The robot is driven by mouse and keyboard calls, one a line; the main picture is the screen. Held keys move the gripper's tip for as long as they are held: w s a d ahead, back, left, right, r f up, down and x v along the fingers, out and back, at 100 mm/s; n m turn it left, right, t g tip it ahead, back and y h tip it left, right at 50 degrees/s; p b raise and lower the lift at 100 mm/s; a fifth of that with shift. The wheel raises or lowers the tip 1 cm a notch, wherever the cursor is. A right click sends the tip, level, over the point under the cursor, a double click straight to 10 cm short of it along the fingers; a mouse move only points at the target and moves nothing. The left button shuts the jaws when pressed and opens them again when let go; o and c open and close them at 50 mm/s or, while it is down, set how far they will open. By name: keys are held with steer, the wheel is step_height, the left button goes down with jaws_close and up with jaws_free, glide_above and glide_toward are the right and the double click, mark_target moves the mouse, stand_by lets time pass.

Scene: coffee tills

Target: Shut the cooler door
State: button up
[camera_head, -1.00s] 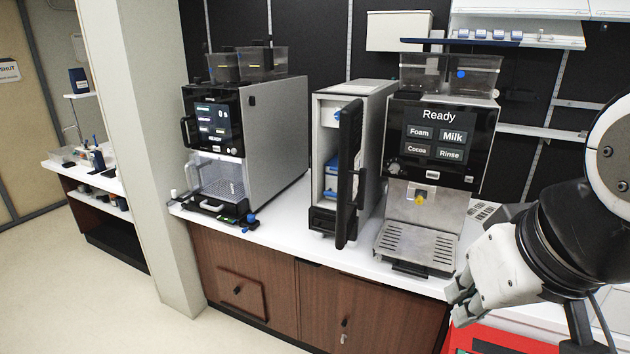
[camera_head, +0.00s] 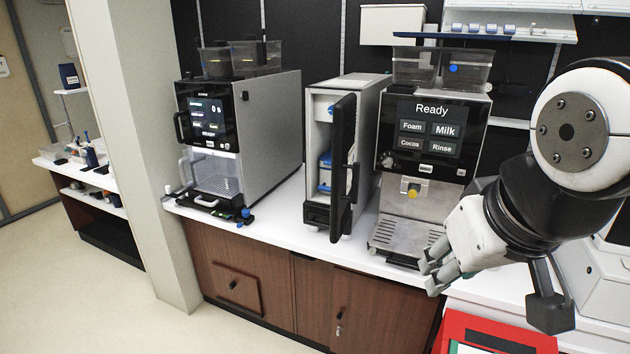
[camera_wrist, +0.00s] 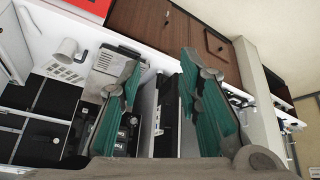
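The cooler (camera_head: 369,107) is a narrow grey cabinet on the counter between two coffee machines. Its black door (camera_head: 343,170) stands open, swung out toward the front, with part of the white inside and blue items showing to its left. My gripper (camera_head: 432,272) is in front of the right coffee machine, to the right of the door and apart from it. In the wrist view my gripper (camera_wrist: 158,85) has its two teal-padded fingers spread wide with nothing held between them. The cooler is partly hidden by the fingers there.
The right coffee machine (camera_head: 433,130) with its drip tray (camera_head: 404,236) stands close to the door's right. The left coffee machine (camera_head: 268,125) is beyond a strip of bare counter (camera_head: 275,222). A red box (camera_head: 490,330) is below my arm. The floor at left is clear.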

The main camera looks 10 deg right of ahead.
steer(key=w+d+f+n+t+p, duration=0.1)
steer(key=w+n, duration=0.1)
steer(key=w, duration=0.8)
steer(key=w+d+f+n+t+p, duration=0.1)
steer(key=w+d, duration=0.1)
steer(key=w, duration=0.7)
steer(key=w+a+f+n+t+y, duration=0.1)
steer(key=w+f+t+y, duration=0.3)
steer(key=w, duration=0.8)
steer(key=w+a+f+n+t+y, duration=0.1)
steer(key=w+f+t+y, duration=0.3)
steer(key=w, duration=0.9)
steer(key=shift+w+a+f+y+p, duration=0.2)
steer(key=shift+a+f+y+p, duration=0.3)
steer(key=shift+f, duration=0.45)
steer(key=shift+w+a, duration=0.1)
steer(key=shift+w, duration=0.15)
steer(key=shift+c, duration=0.6)
steer(key=shift+s+r, duration=0.1)
jaws_close()
